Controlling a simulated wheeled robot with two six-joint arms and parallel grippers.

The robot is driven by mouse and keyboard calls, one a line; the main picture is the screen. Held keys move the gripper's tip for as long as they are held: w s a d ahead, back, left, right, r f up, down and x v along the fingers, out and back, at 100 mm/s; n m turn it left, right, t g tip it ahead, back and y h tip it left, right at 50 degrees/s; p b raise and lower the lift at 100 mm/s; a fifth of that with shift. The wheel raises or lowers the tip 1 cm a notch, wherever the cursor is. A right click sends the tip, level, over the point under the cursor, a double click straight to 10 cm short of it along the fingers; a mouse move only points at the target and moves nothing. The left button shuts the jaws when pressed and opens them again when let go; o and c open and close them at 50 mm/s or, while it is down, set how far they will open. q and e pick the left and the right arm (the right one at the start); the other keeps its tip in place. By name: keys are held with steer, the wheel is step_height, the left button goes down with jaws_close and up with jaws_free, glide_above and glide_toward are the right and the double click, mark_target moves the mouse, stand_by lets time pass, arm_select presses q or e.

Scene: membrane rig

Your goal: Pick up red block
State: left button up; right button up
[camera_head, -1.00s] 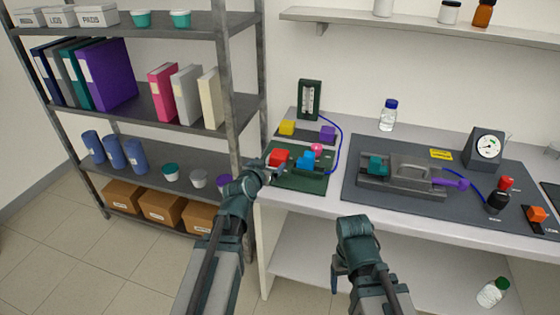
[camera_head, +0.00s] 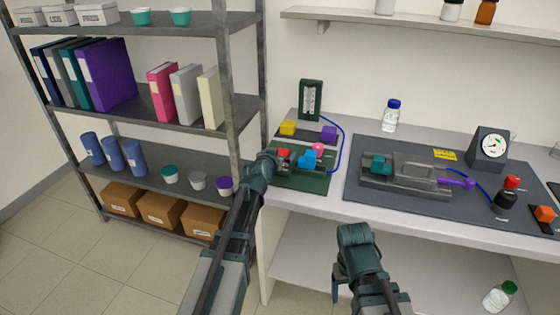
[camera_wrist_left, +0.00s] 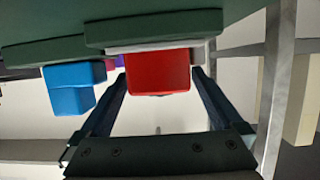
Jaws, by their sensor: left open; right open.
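The red block (camera_head: 284,152) sits at the left of the green board (camera_head: 314,186) on the bench, partly hidden by my left gripper in the head view. In the left wrist view the red block (camera_wrist_left: 157,73) shows between the two spread fingers of my left gripper (camera_wrist_left: 160,80), with a gap on either side. My left gripper (camera_head: 284,163) is open at the block and not closed on it. My right gripper (camera_head: 342,292) is open and empty, low in front of the bench; its fingertips are hard to make out.
Yellow (camera_head: 288,127) and purple (camera_head: 328,133) blocks sit behind. A shelf unit (camera_head: 240,140) stands at left. A clamp rig (camera_head: 410,172) is at right.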

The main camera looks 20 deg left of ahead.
mark_target(280, 152)
arm_select(q)
steer(key=shift+w, duration=0.15)
steer(key=shift+c, duration=0.4)
steer(key=c, duration=1.4)
steer(key=shift+r+p, duration=0.4)
steer(key=shift+p, duration=0.1)
step_height(280, 152, up, 3)
steer(key=p, duration=0.2)
steer(key=shift+p, duration=0.4)
steer(key=s+d+r+p, duration=0.1)
steer(key=s+d, duration=1)
steer(key=shift+s, duration=0.35)
